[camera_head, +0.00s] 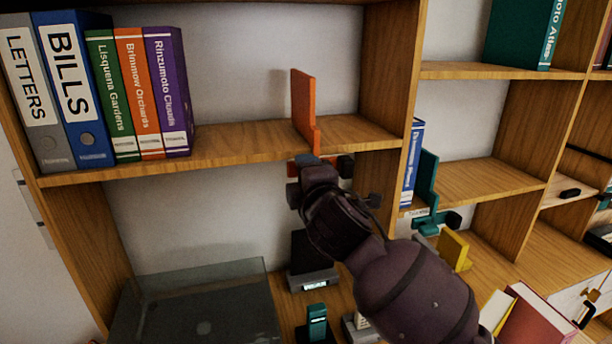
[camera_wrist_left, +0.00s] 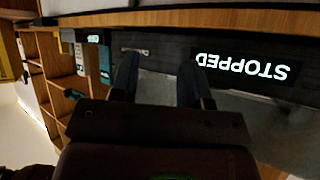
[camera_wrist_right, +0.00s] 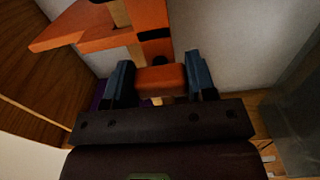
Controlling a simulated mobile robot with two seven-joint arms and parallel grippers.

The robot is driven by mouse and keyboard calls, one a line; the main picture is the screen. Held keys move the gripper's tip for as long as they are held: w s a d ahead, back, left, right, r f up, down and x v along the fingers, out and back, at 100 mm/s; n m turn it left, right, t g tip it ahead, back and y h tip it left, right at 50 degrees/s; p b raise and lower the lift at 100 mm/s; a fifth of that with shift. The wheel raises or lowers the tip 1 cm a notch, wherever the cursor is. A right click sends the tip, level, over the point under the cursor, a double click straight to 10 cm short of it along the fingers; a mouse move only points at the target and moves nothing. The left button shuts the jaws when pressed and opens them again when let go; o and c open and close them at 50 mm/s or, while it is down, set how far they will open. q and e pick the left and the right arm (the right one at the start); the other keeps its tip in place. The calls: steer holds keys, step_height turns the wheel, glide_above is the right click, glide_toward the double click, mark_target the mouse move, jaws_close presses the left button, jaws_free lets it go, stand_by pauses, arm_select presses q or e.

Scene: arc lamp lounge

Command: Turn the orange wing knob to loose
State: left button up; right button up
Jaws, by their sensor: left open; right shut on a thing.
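The orange bookend (camera_head: 304,110) stands upright on the upper shelf in the head view. The orange wing knob (camera_wrist_right: 160,80) lies between the two fingers of my right gripper (camera_head: 320,168), which is shut on it at the shelf's front edge. My gripper mostly hides the knob in the head view. The bookend's orange body (camera_wrist_right: 125,30) fills the top of the right wrist view. The knob's setting cannot be read. My left gripper (camera_wrist_left: 156,75) is open and empty in the left wrist view; it is outside the head view.
Several binders and books (camera_head: 115,95) stand left of the bookend, with a gap between. A teal bookend (camera_head: 427,180) and a yellow bookend (camera_head: 455,248) stand to the right. A dark glass-topped box (camera_head: 200,305) sits below left. A STOPPED display (camera_wrist_left: 243,67) faces the left wrist camera.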

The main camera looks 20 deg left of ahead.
steer(key=o, duration=0.9)
steer(key=shift+o, duration=0.2)
steer(key=b+v, duration=0.1)
steer(key=v, duration=1)
steer(key=shift+w, duration=0.1)
